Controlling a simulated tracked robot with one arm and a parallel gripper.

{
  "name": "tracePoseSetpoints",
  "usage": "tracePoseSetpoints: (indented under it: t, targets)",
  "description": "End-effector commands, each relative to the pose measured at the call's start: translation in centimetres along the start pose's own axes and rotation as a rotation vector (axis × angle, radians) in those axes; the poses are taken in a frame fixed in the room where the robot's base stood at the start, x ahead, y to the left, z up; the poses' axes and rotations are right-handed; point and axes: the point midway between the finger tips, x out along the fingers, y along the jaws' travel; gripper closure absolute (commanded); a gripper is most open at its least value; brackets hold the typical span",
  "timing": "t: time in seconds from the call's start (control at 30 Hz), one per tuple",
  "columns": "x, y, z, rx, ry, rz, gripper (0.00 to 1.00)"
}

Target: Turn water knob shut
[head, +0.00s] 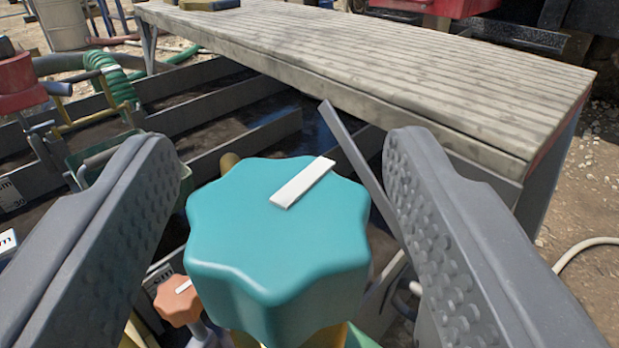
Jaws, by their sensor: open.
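A large teal knob (270,240) with a scalloped rim and a white bar mark on top stands between the two fingers of my gripper (285,210). The white mark points to the upper right. The gripper is open, with one grey studded finger on each side of the knob. Gaps show between the knob and both fingers. A smaller orange knob (180,302) with a white mark sits lower left, behind the teal one. The base of the teal knob is mostly hidden under it.
A wooden-plank platform (390,65) lies behind and to the right. The tank with dark mud and grey dividers (245,138) is behind the knob. A green coiled hose (112,78) and red equipment (20,85) are at the left. A pale hose (585,250) lies on dirt at right.

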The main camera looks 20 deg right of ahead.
Motion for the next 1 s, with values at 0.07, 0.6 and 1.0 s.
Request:
tracePoseSetpoints:
  t: [0.07,0.6,1.0]
  targets:
    - [0.0,0.0,0.0,0.000,0.000,0.000,0.45]
    - [0.2,-0.1,-3.4,0.004,0.001,0.000,0.45]
    - [-2.2,2.3,-3.8,-0.002,-0.002,-0.001,0.45]
